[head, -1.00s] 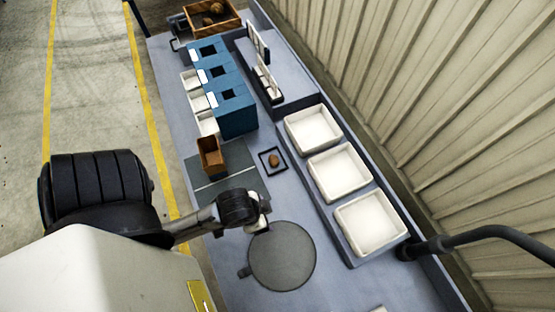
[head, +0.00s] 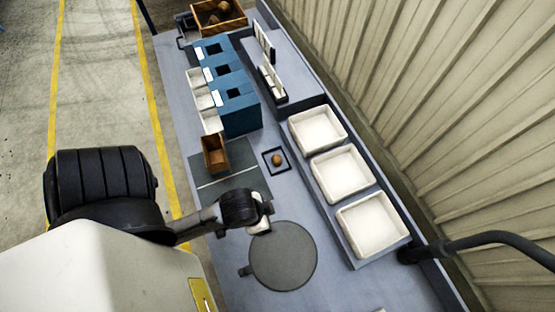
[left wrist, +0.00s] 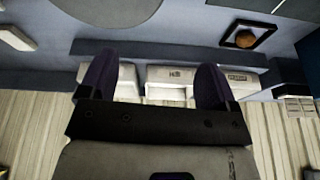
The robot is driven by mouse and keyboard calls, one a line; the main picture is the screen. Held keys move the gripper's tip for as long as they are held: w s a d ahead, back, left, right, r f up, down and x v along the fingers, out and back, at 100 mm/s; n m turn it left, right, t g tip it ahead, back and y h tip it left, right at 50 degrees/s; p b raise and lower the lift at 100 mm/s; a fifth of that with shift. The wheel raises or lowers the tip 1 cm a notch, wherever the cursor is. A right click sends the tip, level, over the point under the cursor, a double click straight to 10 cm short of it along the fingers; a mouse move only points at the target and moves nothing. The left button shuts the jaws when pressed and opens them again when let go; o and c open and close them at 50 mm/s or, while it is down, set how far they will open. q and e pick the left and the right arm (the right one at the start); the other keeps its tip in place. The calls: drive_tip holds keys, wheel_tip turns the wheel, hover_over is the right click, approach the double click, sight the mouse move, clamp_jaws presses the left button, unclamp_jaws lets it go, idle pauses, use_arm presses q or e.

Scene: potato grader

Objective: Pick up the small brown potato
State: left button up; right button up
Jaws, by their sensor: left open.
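A small brown potato (head: 277,160) lies inside a dark square frame (head: 266,169) on the grey bench, in the head view. It also shows in the left wrist view (left wrist: 244,39), inside the same frame near the upper right. My left gripper (head: 262,227) is above the bench beside the round grey disc, nearer me than the potato and apart from it. In the left wrist view its two dark fingers (left wrist: 155,80) are spread with nothing between them. My right gripper is not in view.
A brown box (head: 214,154) stands on a dark mat left of the potato. White trays (head: 373,222) line the right. Blue housings (head: 240,115) stand farther back. A wooden crate (head: 234,22) with potatoes is at the far end. The round disc (head: 283,256) lies nearest me.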

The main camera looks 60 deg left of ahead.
use_arm(q)
drive_tip(key=shift+a, duration=0.1)
drive_tip(key=shift+c, duration=2.2)
